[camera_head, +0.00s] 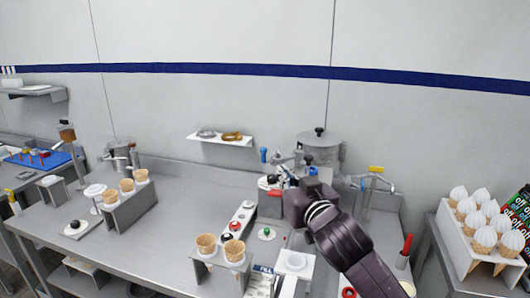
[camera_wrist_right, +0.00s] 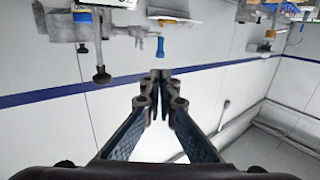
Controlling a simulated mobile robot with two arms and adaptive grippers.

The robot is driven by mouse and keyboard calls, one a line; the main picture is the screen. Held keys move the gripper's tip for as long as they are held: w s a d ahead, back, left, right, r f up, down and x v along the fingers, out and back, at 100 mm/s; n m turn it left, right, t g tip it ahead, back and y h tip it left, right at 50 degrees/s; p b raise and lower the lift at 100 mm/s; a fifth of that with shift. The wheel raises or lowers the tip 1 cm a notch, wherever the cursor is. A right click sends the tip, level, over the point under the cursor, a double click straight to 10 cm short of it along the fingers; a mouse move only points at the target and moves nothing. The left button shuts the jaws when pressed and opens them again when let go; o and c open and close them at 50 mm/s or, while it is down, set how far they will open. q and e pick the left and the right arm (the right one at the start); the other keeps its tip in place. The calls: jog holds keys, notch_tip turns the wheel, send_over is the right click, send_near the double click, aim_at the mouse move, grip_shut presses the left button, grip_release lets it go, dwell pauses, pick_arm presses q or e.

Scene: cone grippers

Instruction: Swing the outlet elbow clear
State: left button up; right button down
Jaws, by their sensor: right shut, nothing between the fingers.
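My right gripper (camera_head: 285,178) reaches in from the lower right to the metal fixture at the back of the counter. In the right wrist view its fingers (camera_wrist_right: 160,78) are together with nothing between them. A blue-tipped part (camera_head: 263,155) stands just left of and behind the gripper; a blue tip (camera_wrist_right: 160,47) also shows just beyond the fingers in the wrist view. Grey metal pipework (camera_wrist_right: 113,32) lies left of it there. Which piece is the outlet elbow I cannot tell; my gripper hides part of the fixture. My left gripper is not in view.
A lidded metal pot (camera_head: 320,148) stands behind the gripper. A yellow-handled tap (camera_head: 376,170) is to its right. Cones stand in a holder (camera_head: 222,262) in front and in a white rack (camera_head: 450,235) at right. The counter's left middle (camera_head: 165,235) is clear.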

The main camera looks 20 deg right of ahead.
jog(key=w, duration=0.1)
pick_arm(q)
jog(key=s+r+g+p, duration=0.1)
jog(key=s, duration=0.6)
pick_arm(e)
jog(key=p, duration=0.1)
send_near(264, 152)
jog(key=w+p, duration=0.1)
jog(key=w, duration=0.4)
jog(key=shift+w+d+r+p, duration=0.1)
jog(key=shift+w+p, duration=0.05)
jog(key=shift+p, duration=0.2)
jog(key=shift+w, duration=0.35)
jog(key=shift+w+f+p, duration=0.2)
jog(key=shift+w+p, duration=0.1)
jog(key=shift+w, duration=0.2)
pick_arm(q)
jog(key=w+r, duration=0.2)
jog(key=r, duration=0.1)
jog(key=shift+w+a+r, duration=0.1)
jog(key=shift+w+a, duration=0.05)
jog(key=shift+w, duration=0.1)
